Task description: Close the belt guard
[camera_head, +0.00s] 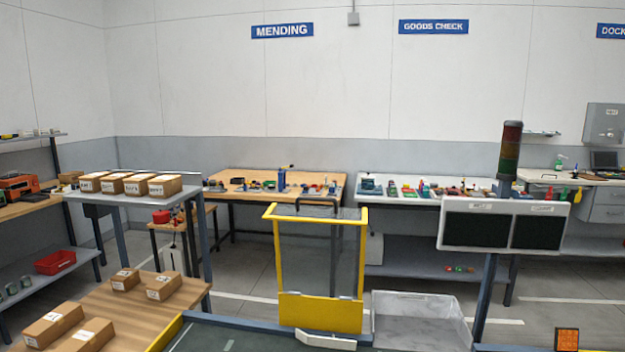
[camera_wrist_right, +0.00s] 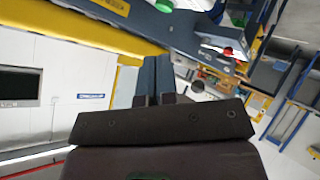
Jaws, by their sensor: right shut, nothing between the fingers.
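The belt guard (camera_head: 320,312) stands upright in the middle of the head view. It is a yellow frame with a see-through mesh panel, a solid yellow lower plate and a dark handle (camera_head: 317,200) at its top. It rises from the edge of the dark belt (camera_head: 240,340) at the bottom. My right gripper (camera_wrist_right: 152,75) shows in the right wrist view, its two dark fingers shut together and empty. How far it is from the guard I cannot tell. Neither gripper shows in the head view.
A wooden table with cartons (camera_head: 162,286) stands left of the belt. A clear bin (camera_head: 415,318) is right of the guard. A signal tower (camera_head: 510,150) rises behind a two-panel display (camera_head: 503,225) at right. Workbenches line the back wall, with open floor before them.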

